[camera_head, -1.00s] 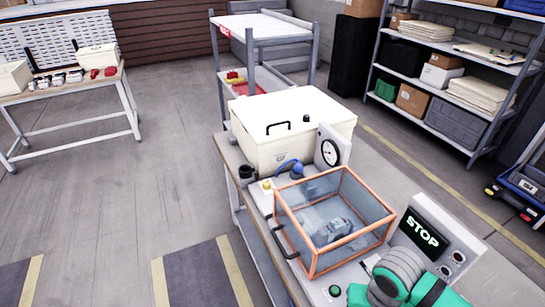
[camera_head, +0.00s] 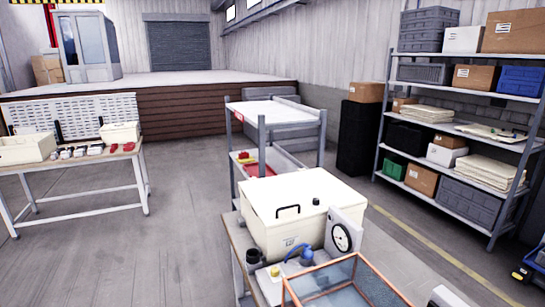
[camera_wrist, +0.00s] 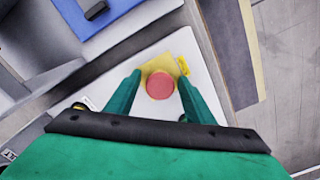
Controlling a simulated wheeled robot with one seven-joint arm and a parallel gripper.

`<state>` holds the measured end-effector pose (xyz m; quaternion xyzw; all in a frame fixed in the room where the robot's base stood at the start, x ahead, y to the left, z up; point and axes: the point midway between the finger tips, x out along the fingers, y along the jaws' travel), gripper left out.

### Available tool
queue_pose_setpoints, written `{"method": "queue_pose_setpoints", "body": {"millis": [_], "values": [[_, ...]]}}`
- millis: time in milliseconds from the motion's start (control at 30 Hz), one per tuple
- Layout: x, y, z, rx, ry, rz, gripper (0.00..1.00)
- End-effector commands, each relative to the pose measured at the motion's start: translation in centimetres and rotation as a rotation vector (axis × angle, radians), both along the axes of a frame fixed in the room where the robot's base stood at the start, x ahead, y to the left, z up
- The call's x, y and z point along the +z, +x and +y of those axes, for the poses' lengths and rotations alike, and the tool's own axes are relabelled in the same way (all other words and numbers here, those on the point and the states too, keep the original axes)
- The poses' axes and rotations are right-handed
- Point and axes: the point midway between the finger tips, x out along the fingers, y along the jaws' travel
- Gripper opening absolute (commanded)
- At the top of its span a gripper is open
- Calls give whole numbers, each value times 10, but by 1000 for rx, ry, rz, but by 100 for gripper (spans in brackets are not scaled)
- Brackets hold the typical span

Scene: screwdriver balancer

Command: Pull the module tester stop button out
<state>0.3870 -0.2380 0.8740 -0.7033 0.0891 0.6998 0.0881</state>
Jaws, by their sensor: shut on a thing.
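The red stop button (camera_wrist: 160,85) is in the middle of the wrist view, round and seen from above. It sits on a yellow plate (camera_wrist: 182,45) on a pale panel (camera_wrist: 142,62). The two green fingers of my gripper (camera_wrist: 160,84) stand on either side of it, and my gripper is shut on it. How far the button stands out from the plate cannot be told from above. My gripper and the stop button are outside that view.
A cream box with a black handle (camera_head: 300,225) and a dial gauge (camera_head: 343,237) stand behind the cover. A blue part (camera_wrist: 85,20) lies upper left in the wrist view. Open floor (camera_head: 185,200) lies to the left; a shelf rack (camera_head: 450,130) stands at right.

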Motion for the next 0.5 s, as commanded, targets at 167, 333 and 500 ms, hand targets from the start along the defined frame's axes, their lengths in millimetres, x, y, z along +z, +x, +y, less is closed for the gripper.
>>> {"method": "queue_pose_setpoints", "body": {"millis": [167,333,500], "values": [[-3,0,1,-2,5,3,22],[-1,0,2,-1,5,4,5],[3,-1,2,0,5,4,5]]}}
